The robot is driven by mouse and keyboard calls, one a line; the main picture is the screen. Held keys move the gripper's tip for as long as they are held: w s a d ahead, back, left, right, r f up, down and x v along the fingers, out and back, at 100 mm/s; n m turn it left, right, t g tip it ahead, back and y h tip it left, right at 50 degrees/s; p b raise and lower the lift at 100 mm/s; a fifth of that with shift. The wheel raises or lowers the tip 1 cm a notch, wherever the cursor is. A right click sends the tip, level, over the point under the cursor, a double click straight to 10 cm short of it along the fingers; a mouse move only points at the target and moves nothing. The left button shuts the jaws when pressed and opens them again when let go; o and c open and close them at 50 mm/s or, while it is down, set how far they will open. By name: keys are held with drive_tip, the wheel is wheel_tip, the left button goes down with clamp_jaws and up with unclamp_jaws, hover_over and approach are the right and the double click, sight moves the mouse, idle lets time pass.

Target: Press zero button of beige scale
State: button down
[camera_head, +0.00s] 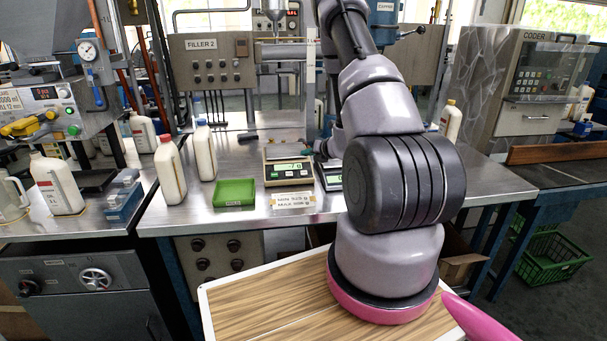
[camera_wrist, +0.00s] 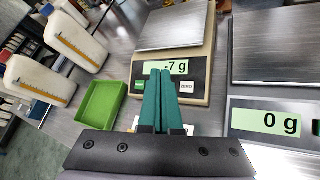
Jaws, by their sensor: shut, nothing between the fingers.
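The beige scale (camera_head: 289,181) stands on the steel bench in the head view, with a lit green display. In the wrist view the beige scale (camera_wrist: 203,62) fills the upper middle, its metal pan empty and its display reading -7 g. The ZERO button (camera_wrist: 187,87) is a pale key at the right of its front panel. My gripper (camera_wrist: 161,73) is shut and empty, its two teal fingers together. The fingertips overlap the panel and lower display edge, left of the ZERO button. Contact cannot be told.
A second, dark scale (camera_wrist: 234,84) reading 0 g stands right of the beige one. A green tray (camera_wrist: 103,101) and white bottles (camera_wrist: 76,38) stand to the left. A paper sign (camera_head: 293,200) lies in front of the scale.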

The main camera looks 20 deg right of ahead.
sight(301, 171)
drive_tip(key=shift+w+d+f, duration=0.15)
drive_tip(key=shift+w+f, duration=0.3)
drive_tip(key=shift+f, duration=0.8)
drive_tip(key=shift+w+d+f, duration=0.1)
drive_tip(key=shift+w+f, duration=0.35)
drive_tip(key=shift+f, duration=0.8)
drive_tip(key=shift+w+d+f, duration=0.15)
drive_tip(key=shift+w+f, duration=0.3)
drive_tip(key=shift+f, duration=0.8)
drive_tip(key=shift+f, duration=0.1)
drive_tip(key=shift+w+f, duration=0.15)
drive_tip(key=shift+f, duration=0.15)
drive_tip(key=shift+w+f, duration=0.15)
drive_tip(key=shift+f, duration=0.2)
drive_tip(key=shift+r, duration=0.1)
drive_tip(key=shift+s+r, duration=0.3)
drive_tip(key=shift+r, duration=0.35)
drive_tip(key=shift+r, duration=0.1)
drive_tip(key=r, duration=0.1)
drive_tip(key=s+r, duration=0.1)
drive_tip(key=r, duration=0.2)
drive_tip(key=shift+s+a+r, duration=0.25)
drive_tip(key=shift+s, duration=0.1)
